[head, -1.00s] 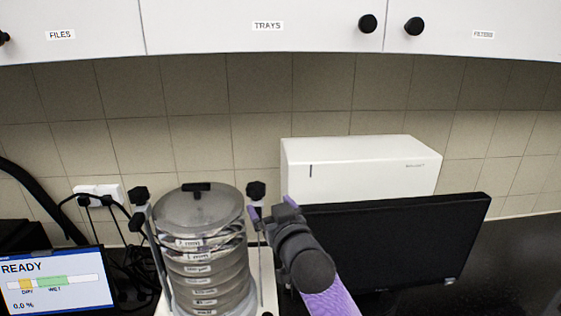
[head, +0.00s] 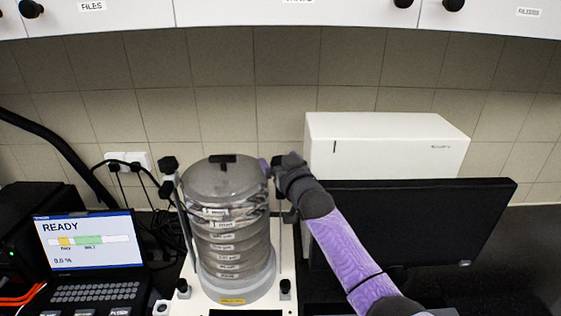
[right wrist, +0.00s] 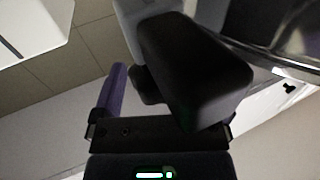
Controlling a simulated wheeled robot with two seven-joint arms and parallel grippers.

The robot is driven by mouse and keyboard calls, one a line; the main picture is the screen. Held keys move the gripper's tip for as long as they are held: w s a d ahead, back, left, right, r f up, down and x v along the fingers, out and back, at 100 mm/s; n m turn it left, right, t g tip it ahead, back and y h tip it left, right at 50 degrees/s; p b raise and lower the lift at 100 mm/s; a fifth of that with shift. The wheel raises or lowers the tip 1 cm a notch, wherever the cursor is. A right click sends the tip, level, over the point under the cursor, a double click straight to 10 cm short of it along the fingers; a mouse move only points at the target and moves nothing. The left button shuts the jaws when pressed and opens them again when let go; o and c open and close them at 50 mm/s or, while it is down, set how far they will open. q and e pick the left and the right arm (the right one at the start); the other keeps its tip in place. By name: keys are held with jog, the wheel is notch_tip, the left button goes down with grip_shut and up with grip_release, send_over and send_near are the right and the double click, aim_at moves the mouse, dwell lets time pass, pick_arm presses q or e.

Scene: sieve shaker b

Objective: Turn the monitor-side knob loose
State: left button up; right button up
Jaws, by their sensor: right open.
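The sieve shaker's stack of clear sieves (head: 225,225) stands on a white base, between two upright rods with black knobs on top. My right gripper (head: 272,164) is at the top of the monitor-side rod (head: 280,235) in the head view and hides its knob there. In the right wrist view a large black knob (right wrist: 195,72) fills the middle, close in front of the open gripper. One purple finger (right wrist: 113,92) shows left of the knob. The other finger is not visible, and contact cannot be told. My left gripper is not in view.
The other black knob (head: 168,164) tops the left rod. A black monitor (head: 415,235) stands right of the shaker, close beside my right arm, with a white box (head: 390,140) behind. A laptop (head: 90,245) reading READY stands at left with cables.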

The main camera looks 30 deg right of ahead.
jog(key=c, duration=1.3)
jog(key=shift+a+r+h, duration=0.1)
jog(key=shift+r+h, duration=0.05)
jog(key=shift+h, duration=0.15)
jog(key=shift+m+h, duration=0.6)
jog(key=shift+m, duration=0.1)
jog(key=shift+m+g+h, duration=0.4)
jog(key=shift+h, duration=0.4)
jog(key=h+b, duration=0.1)
jog(key=m+g+h+b, duration=0.1)
jog(key=b, duration=0.1)
jog(key=shift+f+m, duration=0.3)
jog(key=shift+r+m+g+h+b, duration=0.1)
jog(key=shift+m+g+h+b, duration=0.3)
jog(key=shift+h+b, duration=0.15)
jog(key=shift+r, duration=0.1)
jog(key=o, duration=1.3)
